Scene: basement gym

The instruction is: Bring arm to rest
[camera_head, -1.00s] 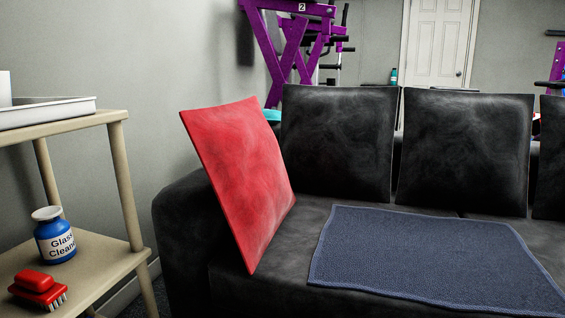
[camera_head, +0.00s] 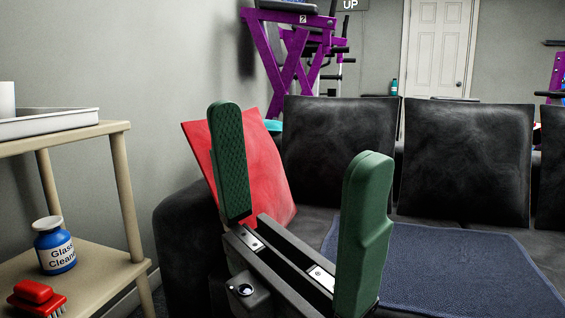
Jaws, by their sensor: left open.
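My left gripper (camera_head: 296,178) is in the front middle of the head view. Its two green fingers point up and stand wide apart, with nothing between them. It is in front of the black sofa (camera_head: 340,150) and hides part of the red cushion (camera_head: 265,155), which leans at the sofa's left end. It also covers part of the blue-grey mat (camera_head: 450,260) on the seat. I cannot tell whether the gripper touches any of these. My right gripper is not in view.
A wooden shelf (camera_head: 125,190) stands at the left. It bears a white tray (camera_head: 50,122), a blue glass cleaner bottle (camera_head: 55,248) and a red brush (camera_head: 37,297). Purple gym equipment (camera_head: 285,50) and a white door (camera_head: 437,45) are at the back.

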